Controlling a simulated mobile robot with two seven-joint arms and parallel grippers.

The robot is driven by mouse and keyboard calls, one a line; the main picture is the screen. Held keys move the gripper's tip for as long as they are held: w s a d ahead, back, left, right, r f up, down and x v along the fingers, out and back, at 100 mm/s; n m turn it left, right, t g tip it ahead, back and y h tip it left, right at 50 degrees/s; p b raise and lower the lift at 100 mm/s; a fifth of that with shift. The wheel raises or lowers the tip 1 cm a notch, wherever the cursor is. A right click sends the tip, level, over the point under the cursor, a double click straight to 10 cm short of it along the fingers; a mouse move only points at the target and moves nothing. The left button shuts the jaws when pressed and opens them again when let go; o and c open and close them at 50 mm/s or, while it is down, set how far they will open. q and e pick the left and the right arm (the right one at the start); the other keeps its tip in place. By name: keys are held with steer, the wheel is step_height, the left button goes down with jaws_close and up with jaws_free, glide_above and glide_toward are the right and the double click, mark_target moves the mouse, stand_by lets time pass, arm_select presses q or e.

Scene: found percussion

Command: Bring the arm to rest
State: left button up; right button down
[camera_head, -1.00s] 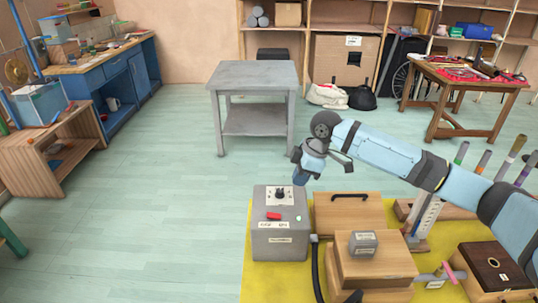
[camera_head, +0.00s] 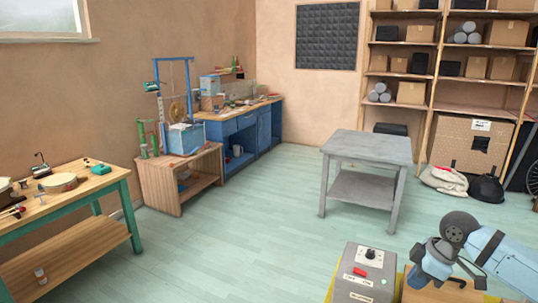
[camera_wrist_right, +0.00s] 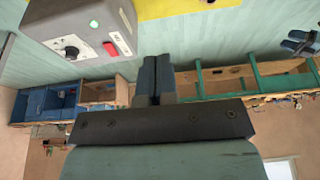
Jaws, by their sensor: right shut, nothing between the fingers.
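My right arm (camera_head: 505,262) comes in from the right edge in the head view. Its blue-grey right gripper (camera_head: 418,279) points down, just right of a grey control box (camera_head: 350,293) and apart from it in the picture. In the right wrist view, the two dark fingers of the right gripper (camera_wrist_right: 153,62) are together with nothing between them. The grey box (camera_wrist_right: 85,25) with its black dial and red switch is beyond them at upper left.
Wooden cases (camera_head: 445,291) on a yellow mat lie under the right gripper. A grey table (camera_head: 368,146) stands behind. A green-legged workbench (camera_head: 75,205) with small instruments is at left. The floor (camera_head: 235,240) between is clear.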

steer(key=s+a+f+m+t+y+p, duration=0.1)
steer(key=s+a+f+m+t, duration=0.1)
steer(key=s+a+f, duration=0.45)
steer(key=s+a+f+m+t+y+p, duration=0.1)
steer(key=s+a+f+t+y+p, duration=0.15)
steer(key=a+f, duration=0.6)
arm_select(q)
steer(key=r, duration=0.1)
steer(key=r+p, duration=0.1)
steer(key=r, duration=0.1)
steer(key=r+p, duration=0.1)
steer(key=r, duration=0.1)
steer(key=shift+s+a+r, duration=0.1)
steer(key=shift+a+r, duration=0.1)
steer(key=shift+a, duration=0.05)
arm_select(e)
steer(key=s+f+m+t+h, duration=0.1)
steer(key=s+f+m+t, duration=0.1)
steer(key=s, duration=0.7)
steer(key=s+f+m+t+h, duration=0.2)
steer(key=s+f+m+t, duration=0.1)
steer(key=s, duration=0.7)
steer(key=shift+f+m, duration=0.3)
steer(key=shift+m, duration=0.6)
